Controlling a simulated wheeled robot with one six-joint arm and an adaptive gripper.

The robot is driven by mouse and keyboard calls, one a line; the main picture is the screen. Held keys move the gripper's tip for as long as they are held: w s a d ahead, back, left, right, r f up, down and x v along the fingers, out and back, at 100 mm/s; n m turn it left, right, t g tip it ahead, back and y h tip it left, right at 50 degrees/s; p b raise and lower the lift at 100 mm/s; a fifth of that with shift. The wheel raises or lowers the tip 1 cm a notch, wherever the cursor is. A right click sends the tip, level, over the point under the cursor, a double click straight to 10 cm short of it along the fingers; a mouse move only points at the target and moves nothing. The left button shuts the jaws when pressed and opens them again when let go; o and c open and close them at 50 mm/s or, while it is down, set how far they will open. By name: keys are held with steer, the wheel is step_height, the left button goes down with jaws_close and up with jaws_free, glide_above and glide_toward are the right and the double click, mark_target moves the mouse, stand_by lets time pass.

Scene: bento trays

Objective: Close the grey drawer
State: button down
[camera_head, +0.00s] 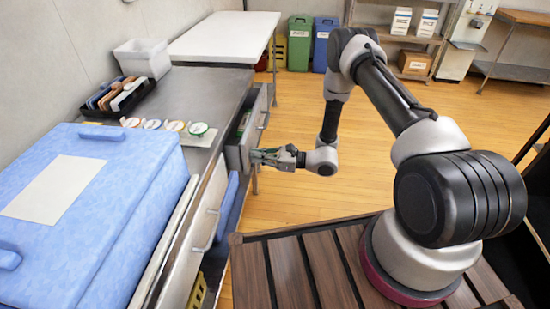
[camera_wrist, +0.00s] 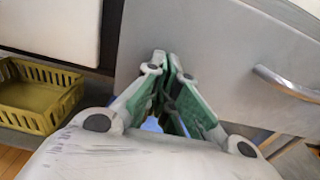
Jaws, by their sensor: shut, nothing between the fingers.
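The grey drawer (camera_head: 246,152) stands pulled out from the steel counter in the head view, with something green inside it. Its bar handle (camera_head: 264,121) is on the front panel. My gripper (camera_head: 257,156) is at the near end of that front, fingers pointing at it. In the wrist view, my gripper (camera_wrist: 168,64) has its green-and-grey fingers together, empty, with the tips close to a grey panel (camera_wrist: 225,60). A metal handle (camera_wrist: 285,85) is on that panel, to the right of the fingers. I cannot tell whether the tips touch it.
A blue box (camera_head: 150,190) and a black rack (camera_head: 150,92) stand on the counter (camera_head: 205,90). A lower handle (camera_head: 208,235) sticks out nearer me. A yellow crate (camera_wrist: 30,105) shows at left in the wrist view. The wood floor (camera_head: 290,190) right of the drawer is clear.

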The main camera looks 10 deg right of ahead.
mark_target(240, 154)
steer(key=x, duration=0.6)
steer(key=shift+r, duration=0.1)
steer(key=shift+d, duration=0.45)
steer(key=v, duration=1.3)
steer(key=s+d+f+n+g+h, duration=0.1)
steer(key=s+g, duration=0.2)
steer(key=s, duration=0.2)
steer(key=s+f+n+g, duration=0.1)
steer(key=s+n+g, duration=0.1)
steer(key=s, duration=0.3)
steer(key=s+d+r+n+g+h, duration=0.3)
steer(key=s+d+r+n+g, duration=0.1)
steer(key=s+r+n+g, duration=0.15)
steer(key=s+d+r+n+t+h, duration=0.3)
steer(key=d+r, duration=0.3)
steer(key=r, duration=0.6)
steer(key=s+d+r+n+t+h, duration=0.3)
steer(key=s+d+r+n+h, duration=0.2)
steer(key=r, duration=0.7)
steer(key=s+d+r+n+t+h, duration=0.3)
steer(key=s+d+r+n+h, duration=0.1)
steer(key=r, duration=0.8)
steer(key=d+n+h, duration=0.1)
steer(key=d, duration=0.1)
steer(key=shift+s+d+r, duration=0.2)
steer(key=shift+s+d, duration=0.1)
steer(key=shift+s, duration=0.05)
